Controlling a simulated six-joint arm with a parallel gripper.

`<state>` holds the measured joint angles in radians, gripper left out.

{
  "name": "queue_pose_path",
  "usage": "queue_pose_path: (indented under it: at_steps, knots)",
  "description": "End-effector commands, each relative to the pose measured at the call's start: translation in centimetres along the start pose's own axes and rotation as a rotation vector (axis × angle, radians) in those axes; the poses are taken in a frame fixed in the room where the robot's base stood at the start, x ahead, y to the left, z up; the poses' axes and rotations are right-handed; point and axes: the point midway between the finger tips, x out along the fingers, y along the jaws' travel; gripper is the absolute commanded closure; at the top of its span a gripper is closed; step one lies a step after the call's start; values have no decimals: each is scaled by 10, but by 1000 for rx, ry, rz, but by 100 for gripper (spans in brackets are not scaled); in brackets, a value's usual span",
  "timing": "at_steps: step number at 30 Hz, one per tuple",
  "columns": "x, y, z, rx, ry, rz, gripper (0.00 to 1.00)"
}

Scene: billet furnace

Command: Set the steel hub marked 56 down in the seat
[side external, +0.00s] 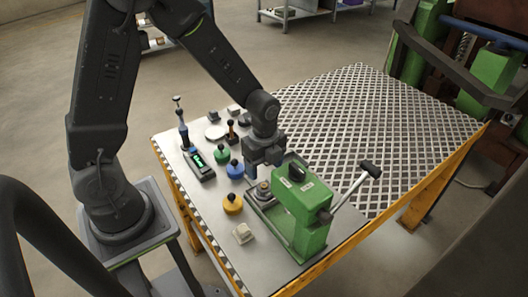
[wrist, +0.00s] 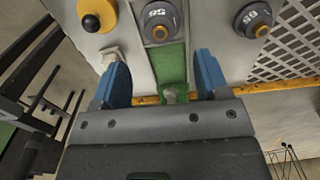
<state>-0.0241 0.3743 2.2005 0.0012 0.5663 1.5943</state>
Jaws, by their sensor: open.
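The steel hub marked 56 (wrist: 159,24) is a grey round piece with an orange centre; its number shows upside down in the wrist view. It lies at the end of a green strip, beyond my open fingers and not between them.
A second hub marked 58 (wrist: 254,19) lies to the right in the wrist view. A yellow knob (side external: 232,204), a white block (side external: 243,233), blue and green knobs and a dark device stand left of the fixture. A hammer-like lever (side external: 357,188) sticks out right. The grating (side external: 370,130) is clear.

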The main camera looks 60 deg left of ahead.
Motion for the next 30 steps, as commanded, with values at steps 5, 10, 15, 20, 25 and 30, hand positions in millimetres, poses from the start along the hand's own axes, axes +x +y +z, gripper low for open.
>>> queue_pose_path:
  at_steps: [5, 10, 15, 20, 25, 30]
  knots:
    - [-32, -1, 0, 0, 0, -5, 32]
    - [-48, 0, 0, -3, 0, -3, 32]
    - [-76, 8, -1, -136, 2, -51, 32]
    - [-126, 32, -3, -477, 37, -162, 32]
    - [-172, 71, -6, -893, 131, -277, 32]
    - [-200, 109, -7, -1255, 259, -353, 32]
